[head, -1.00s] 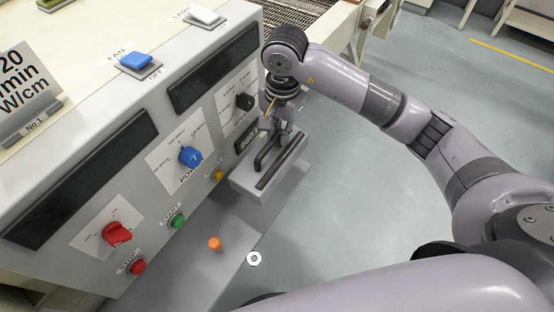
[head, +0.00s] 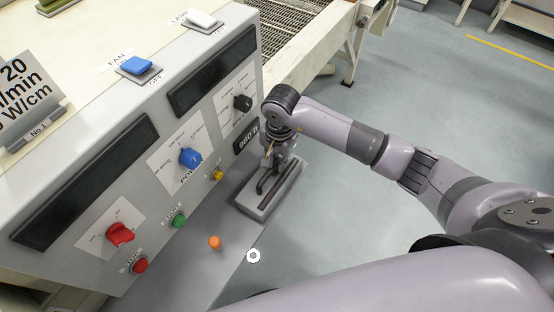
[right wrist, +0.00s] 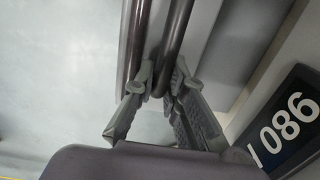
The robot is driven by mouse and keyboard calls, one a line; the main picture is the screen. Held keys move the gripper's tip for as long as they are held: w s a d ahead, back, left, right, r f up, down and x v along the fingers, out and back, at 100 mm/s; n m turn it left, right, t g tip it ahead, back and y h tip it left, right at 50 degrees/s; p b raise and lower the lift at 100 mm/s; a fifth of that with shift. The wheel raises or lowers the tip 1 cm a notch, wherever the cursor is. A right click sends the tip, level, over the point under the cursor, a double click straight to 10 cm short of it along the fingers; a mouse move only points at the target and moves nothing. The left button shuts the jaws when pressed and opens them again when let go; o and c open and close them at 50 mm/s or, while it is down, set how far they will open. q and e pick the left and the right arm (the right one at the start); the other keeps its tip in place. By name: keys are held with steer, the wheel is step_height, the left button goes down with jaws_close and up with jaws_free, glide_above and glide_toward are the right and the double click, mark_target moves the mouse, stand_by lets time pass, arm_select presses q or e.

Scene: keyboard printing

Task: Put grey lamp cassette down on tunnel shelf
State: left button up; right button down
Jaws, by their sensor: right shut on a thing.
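The grey lamp cassette (head: 249,200) is a flat grey block with a dark strip and a dark bar handle (head: 264,182). It lies at the far right end of the grey ledge (head: 200,272) along the foot of the control panel, which I take for the tunnel shelf. I cannot tell whether the cassette touches it. My right gripper (head: 277,158) is above the cassette, shut on its handle. In the right wrist view the fingers (right wrist: 162,90) close around the dark handle bar (right wrist: 178,35). My left gripper is not in view.
The control panel (head: 150,190) rises beside the cassette, with red, blue and black knobs and a dark hour display (head: 246,137). Open floor is to the right.

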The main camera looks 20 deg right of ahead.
steer(key=c, duration=2.1)
jaws_free()
steer(key=shift+f, duration=0.1)
steer(key=o, duration=0.5)
steer(key=shift+c, duration=0.2)
steer(key=shift+r, duration=0.25)
step_height(320, 180, up, 12)
steer(key=b, duration=0.1)
steer(key=shift+s+d, duration=0.15)
steer(key=shift+s, duration=0.1)
steer(key=shift+f, duration=0.1)
